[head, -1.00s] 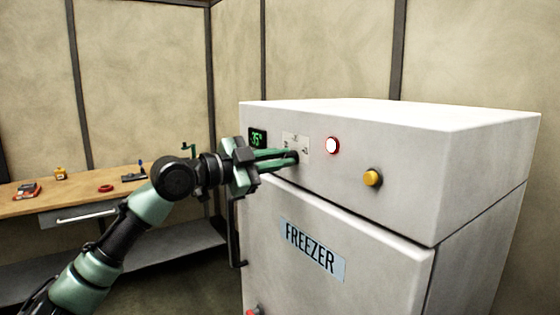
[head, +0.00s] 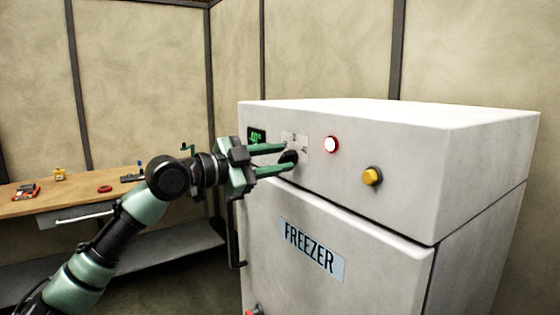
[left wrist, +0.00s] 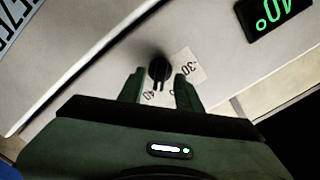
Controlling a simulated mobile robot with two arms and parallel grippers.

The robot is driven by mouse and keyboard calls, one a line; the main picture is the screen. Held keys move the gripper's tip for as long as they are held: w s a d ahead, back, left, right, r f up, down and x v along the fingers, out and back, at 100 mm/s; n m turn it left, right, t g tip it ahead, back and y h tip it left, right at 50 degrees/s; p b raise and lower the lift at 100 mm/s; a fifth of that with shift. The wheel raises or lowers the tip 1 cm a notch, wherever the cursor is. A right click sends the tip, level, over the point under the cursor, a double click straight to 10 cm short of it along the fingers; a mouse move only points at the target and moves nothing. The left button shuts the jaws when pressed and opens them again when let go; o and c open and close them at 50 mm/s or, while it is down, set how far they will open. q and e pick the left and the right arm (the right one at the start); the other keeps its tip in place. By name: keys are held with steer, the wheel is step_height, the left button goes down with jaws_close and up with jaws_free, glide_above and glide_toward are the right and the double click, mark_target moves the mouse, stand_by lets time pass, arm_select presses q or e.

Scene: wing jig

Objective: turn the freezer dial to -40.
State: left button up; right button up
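The white freezer (head: 400,170) has a small black dial (head: 289,156) on its upper front panel, with a white scale plate (head: 302,143) behind it. My left gripper (head: 288,158) is open, its green fingers on either side of the dial. In the left wrist view the dial (left wrist: 159,70) sits between the spread fingertips (left wrist: 159,76) with gaps visible on both sides. Its pointer faces the 40 end of the scale, partly hidden by the gripper. The green display (head: 257,136) reads about 40 degrees; in the left wrist view the display (left wrist: 273,15) shows 40 upside down. My right gripper is not in view.
Right of the dial are a white button with a red ring (head: 331,144) and a yellow knob (head: 372,176). A FREEZER label (head: 311,250) is on the door below. A wooden bench (head: 75,195) with small items stands at the left.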

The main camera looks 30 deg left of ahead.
arm_select(q)
steer(key=b+v, duration=0.4)
steer(key=v, duration=0.3)
steer(key=shift+f, duration=0.1)
